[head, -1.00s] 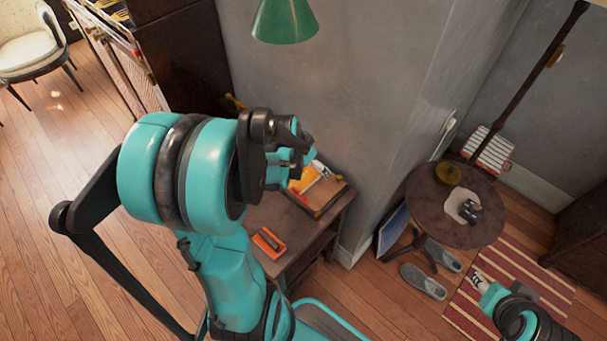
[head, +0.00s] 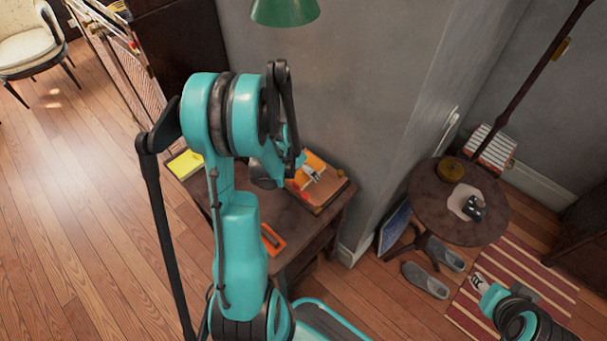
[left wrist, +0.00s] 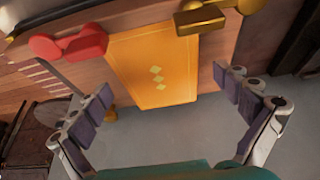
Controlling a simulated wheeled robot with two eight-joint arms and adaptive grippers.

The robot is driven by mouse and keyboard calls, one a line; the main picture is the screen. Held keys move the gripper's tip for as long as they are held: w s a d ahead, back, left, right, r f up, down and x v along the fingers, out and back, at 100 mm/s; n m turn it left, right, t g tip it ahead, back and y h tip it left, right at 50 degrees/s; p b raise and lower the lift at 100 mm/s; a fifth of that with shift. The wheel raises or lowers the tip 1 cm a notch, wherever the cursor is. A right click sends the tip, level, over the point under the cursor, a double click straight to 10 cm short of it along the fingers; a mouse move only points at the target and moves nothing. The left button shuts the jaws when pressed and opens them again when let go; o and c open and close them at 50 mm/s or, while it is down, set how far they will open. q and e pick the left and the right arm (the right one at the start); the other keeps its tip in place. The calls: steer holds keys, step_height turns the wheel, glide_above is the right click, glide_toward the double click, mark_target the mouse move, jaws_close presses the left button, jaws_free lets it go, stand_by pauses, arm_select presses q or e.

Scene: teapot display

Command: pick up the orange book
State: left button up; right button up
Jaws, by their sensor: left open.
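The orange book (left wrist: 152,68) fills the upper middle of the left wrist view, with pale diamond marks on its cover. In the head view, an orange surface (head: 317,160) shows on the dark desk beside my left gripper (head: 311,173), partly hidden by it. In the left wrist view my left gripper (left wrist: 163,87) is open and empty, its fingers spread to both sides of the book's near end. No contact with the book is visible. My right gripper (head: 478,282) is at the lower right, above the striped rug; its jaws are too small to judge.
A red object (left wrist: 70,46) and a gold object (left wrist: 202,19) flank the book. The dark desk (head: 290,222) also bears an orange item (head: 272,240) and a yellow item (head: 186,164). A grey wall (head: 370,90) stands behind; a round table (head: 430,220) is right.

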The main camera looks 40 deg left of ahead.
mark_target(302, 171)
arm_select(q)
steer(key=shift+w+f, duration=0.1)
steer(key=shift+f, duration=0.15)
steer(key=shift+r, duration=0.15)
steer(key=shift+c, duration=0.6)
steer(key=c, duration=1.2)
steer(key=shift+r, duration=0.1)
step_height(302, 171, up, 18)
steer(key=p, duration=0.7)
steer(key=shift+d+f, duration=0.1)
steer(key=shift+f, duration=0.1)
